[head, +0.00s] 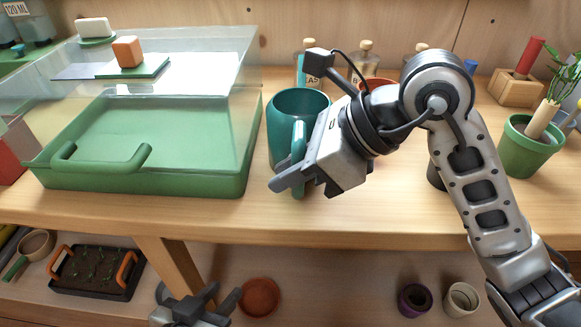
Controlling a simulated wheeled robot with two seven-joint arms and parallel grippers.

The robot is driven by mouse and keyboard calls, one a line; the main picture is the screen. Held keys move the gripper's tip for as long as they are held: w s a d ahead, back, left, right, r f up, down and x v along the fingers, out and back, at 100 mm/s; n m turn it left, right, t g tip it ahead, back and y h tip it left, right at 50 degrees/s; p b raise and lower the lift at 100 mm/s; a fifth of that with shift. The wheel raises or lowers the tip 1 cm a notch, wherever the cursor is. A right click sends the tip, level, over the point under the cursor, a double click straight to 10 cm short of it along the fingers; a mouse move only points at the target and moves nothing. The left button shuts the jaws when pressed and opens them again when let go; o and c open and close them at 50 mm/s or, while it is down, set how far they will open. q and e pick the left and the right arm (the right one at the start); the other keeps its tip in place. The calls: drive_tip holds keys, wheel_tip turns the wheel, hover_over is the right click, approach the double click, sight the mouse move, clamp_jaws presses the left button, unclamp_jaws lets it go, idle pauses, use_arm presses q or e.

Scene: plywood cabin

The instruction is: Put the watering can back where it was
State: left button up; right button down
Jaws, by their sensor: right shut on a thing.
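The teal watering can (290,104) stands upright on the wooden bench, just right of the green glass-covered tray. Its handle faces me. My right gripper (298,181) is at the front of the can, shut on its handle. My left gripper (200,297) is low in front of the bench, at the bottom edge of the picture. Its fingers are spread apart and nothing shows between them.
The green tray (235,182) with a clear cover fills the bench's left. Bottles (308,68) stand behind the can. A potted plant (523,150) and wooden block (512,90) stand at right. Below are a seedling tray (95,284), a terracotta saucer (259,296) and small pots (462,299).

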drive_tip(key=shift+r, duration=0.15)
drive_tip(key=shift+f+b, duration=0.3)
drive_tip(key=c, duration=1.4)
unclamp_jaws()
drive_tip(key=shift+o, duration=0.2)
drive_tip(key=shift+r+p, duration=0.25)
drive_tip(key=shift+p, duration=0.05)
drive_tip(key=shift+d+r, duration=0.2)
drive_tip(key=v, duration=1.1)
drive_tip(key=shift+d+p, duration=0.2)
drive_tip(key=shift+p, duration=0.2)
